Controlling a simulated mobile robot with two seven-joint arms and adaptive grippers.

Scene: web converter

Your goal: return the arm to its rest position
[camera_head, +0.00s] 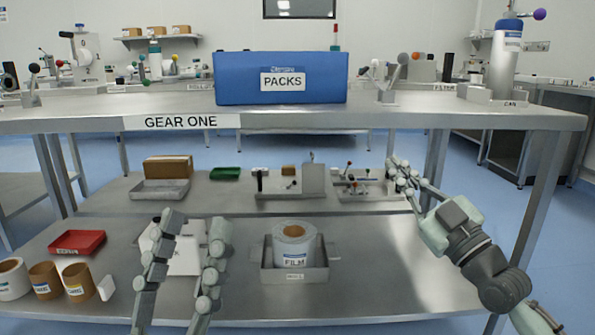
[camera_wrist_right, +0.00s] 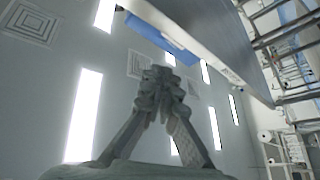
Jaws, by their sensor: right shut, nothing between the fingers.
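My right gripper (camera_head: 398,168) is at the right end of the middle shelf in the head view, with its arm coming in from the lower right. Its fingers meet at the tips in the right wrist view (camera_wrist_right: 160,78), and nothing is between them. It is close to the small rack of parts (camera_head: 362,188); I cannot tell whether it touches it. My left gripper (camera_head: 196,218) is low in the head view with its two fingers spread apart. A white panel (camera_head: 188,255) shows between and behind those fingers, and I see nothing held.
A blue PACKS box (camera_head: 282,92) stands on the top shelf (camera_head: 420,118) of the GEAR ONE bench. A FILM roll (camera_head: 295,240) sits in a metal tray (camera_head: 294,276) on the lower shelf. A red tray (camera_head: 77,242) and several rolls are at left. The lower shelf's right part is clear.

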